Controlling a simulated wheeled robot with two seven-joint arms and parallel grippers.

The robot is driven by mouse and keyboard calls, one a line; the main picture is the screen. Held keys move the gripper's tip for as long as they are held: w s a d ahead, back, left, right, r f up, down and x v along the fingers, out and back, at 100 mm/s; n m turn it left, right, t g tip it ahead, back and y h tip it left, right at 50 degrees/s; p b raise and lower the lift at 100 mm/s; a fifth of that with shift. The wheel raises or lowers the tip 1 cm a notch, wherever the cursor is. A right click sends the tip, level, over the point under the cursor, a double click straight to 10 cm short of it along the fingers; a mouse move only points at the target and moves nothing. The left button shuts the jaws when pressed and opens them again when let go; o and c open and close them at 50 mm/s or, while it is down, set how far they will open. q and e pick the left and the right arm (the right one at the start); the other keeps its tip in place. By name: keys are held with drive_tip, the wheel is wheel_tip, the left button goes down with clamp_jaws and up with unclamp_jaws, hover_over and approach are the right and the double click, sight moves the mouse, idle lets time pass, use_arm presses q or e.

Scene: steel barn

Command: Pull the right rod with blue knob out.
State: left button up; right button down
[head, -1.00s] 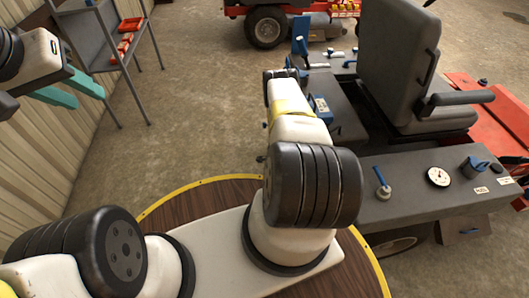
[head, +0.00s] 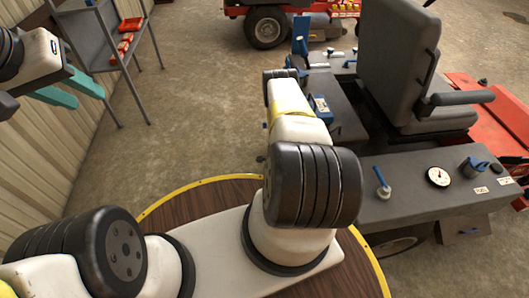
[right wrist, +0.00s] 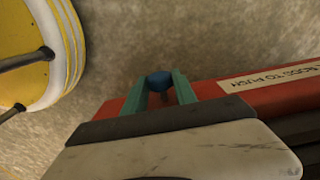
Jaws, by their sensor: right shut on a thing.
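A short bit of rod shows just below the knob; the rest is hidden by the hand. The knob is at the edge of a red panel (right wrist: 215,88) with a pale label. In the head view my right arm reaches toward the mower (head: 410,190), and its gripper and the knob are hidden. My left gripper (head: 72,92) is at the upper left, open and empty, its teal fingers apart.
The grey mower has a seat (head: 398,65), a blue lever (head: 382,183) and a dial (head: 438,177) on its near fender. A metal shelf (head: 95,40) with red items stands by the left wall. Another red machine (head: 290,12) is behind. Concrete floor between is clear.

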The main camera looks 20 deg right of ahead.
idle(0.8)
drive_tip(key=shift+w+a, duration=0.25)
drive_tip(key=shift+a, duration=0.75)
drive_tip(key=shift+w+a, duration=0.25)
drive_tip(key=shift+a, duration=0.7)
drive_tip(key=c, duration=1)
unclamp_jaws()
drive_tip(key=shift+r, duration=0.15)
wheel_tip(320, 180, up, 8)
drive_tip(key=shift+f, duration=0.2)
